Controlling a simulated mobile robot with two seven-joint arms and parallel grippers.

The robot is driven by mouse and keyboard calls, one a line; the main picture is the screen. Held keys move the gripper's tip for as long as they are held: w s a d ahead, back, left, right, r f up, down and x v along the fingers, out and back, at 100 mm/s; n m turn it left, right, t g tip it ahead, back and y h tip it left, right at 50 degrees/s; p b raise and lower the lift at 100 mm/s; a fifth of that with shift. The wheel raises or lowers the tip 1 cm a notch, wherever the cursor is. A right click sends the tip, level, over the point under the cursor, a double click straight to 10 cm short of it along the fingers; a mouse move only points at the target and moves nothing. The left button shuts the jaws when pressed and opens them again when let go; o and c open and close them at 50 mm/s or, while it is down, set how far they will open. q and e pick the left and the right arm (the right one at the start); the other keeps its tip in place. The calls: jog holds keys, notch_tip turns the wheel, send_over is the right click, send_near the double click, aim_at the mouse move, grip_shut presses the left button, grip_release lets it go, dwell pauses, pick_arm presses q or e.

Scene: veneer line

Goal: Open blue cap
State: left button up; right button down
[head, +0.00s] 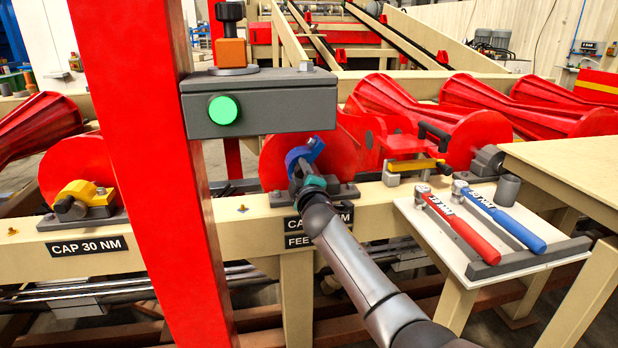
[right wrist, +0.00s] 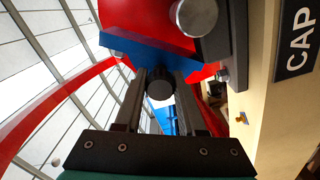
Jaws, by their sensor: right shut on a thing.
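The blue cap (head: 305,153) sits on its dark mount in front of a red roller, on the beige beam left of the middle of the head view. My right arm reaches up to it, and my right gripper (head: 306,172) is at its lower side, shut on it. In the right wrist view the blue cap (right wrist: 135,54) lies across the tips of my right gripper (right wrist: 160,80), with a dark round end between the fingers. My gripper and arm hide part of the cap's mount. My left gripper is not in view.
A yellow cap (head: 80,194) sits on the left above a "CAP 30 NM" label (head: 87,246). A red post (head: 140,150) and a grey box with a lit green button (head: 223,110) stand close by. A red wrench (head: 455,222) and a blue one (head: 505,218) lie on a white tray (head: 462,262).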

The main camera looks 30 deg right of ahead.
jog(key=shift+w+a+r+n, duration=0.1)
jog(key=shift+a+n, duration=0.45)
jog(key=shift+n, duration=0.45)
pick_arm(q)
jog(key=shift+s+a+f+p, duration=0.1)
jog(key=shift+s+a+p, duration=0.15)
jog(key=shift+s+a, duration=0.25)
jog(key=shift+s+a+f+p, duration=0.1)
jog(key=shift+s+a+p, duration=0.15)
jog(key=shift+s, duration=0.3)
pick_arm(e)
jog(key=shift+w+a+n, duration=0.1)
jog(key=shift+a+n, duration=0.3)
jog(key=shift+n, duration=0.4)
jog(key=shift+w+a+n, duration=0.1)
jog(key=shift+a+n, duration=0.25)
jog(key=shift+n, duration=0.45)
jog(key=c, duration=0.5)
grip_release()
jog(key=shift+f, duration=0.2)
